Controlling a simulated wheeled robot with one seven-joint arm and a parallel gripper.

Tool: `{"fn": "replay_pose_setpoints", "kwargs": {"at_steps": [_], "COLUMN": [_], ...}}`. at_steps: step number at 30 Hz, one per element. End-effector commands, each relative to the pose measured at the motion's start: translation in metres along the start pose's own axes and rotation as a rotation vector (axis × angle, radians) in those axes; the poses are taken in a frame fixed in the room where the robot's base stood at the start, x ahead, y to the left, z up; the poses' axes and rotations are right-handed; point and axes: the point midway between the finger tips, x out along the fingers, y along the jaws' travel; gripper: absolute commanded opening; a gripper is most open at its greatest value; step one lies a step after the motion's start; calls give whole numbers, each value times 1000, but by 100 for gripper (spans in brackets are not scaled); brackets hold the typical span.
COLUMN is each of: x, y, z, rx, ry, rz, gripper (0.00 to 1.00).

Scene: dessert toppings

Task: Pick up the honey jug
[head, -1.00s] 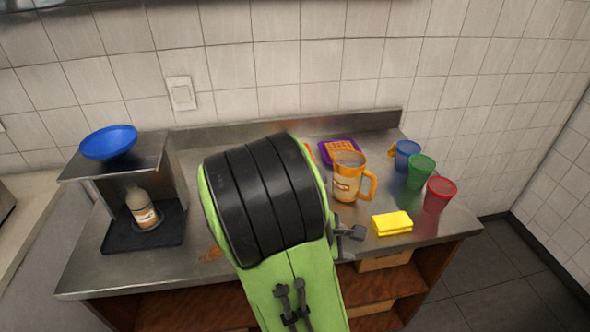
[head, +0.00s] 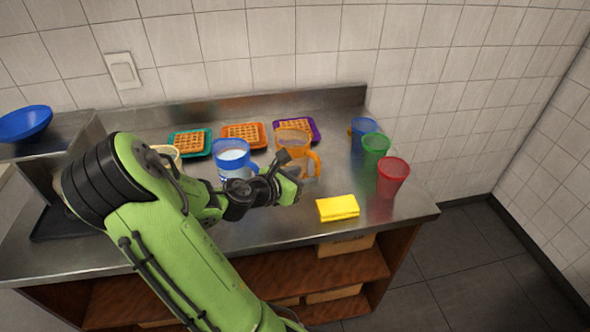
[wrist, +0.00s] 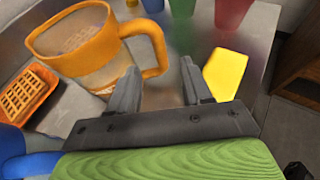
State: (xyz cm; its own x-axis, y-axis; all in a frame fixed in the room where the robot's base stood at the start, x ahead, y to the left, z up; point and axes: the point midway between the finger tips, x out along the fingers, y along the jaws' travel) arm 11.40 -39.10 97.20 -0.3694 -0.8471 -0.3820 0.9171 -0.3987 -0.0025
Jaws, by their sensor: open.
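An orange-rimmed jug (head: 294,142) with an orange handle and cloudy, pale contents stands upright on the metal counter; I take it as the honey jug, though its label cannot be read now. In the wrist view the jug (wrist: 90,50) fills the upper left, its handle (wrist: 155,45) pointing right. My gripper (head: 294,174) is at the jug's front in the head view and hides part of it. In the wrist view my gripper (wrist: 162,72) is open and empty, with the handle just beyond and between the fingertips. I cannot tell whether they touch.
A blue jug (head: 233,154) with white contents stands close left of my gripper. Waffles on teal, orange and purple trays (head: 316,133) lie behind. Blue, green and red cups (head: 393,178) stand right. A yellow sponge (head: 338,208) lies near the front edge, with bare counter around it.

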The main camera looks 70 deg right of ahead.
Motion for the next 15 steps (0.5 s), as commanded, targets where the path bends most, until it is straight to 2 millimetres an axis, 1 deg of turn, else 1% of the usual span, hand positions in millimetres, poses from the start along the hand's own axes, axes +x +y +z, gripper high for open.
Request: {"fn": "replay_pose_setpoints", "kwargs": {"at_steps": [1,5,9,12,15], "x": [10,24,50,66,71], "y": [0,0,-2,-2,-1], "z": [-2,-2,-9,-8,-6], "rx": [3,2,3,2,1], "ry": [0,0,0,0,0], "rz": [-2,0,-2,0,2], "gripper": [49,49,49,49,49]}}
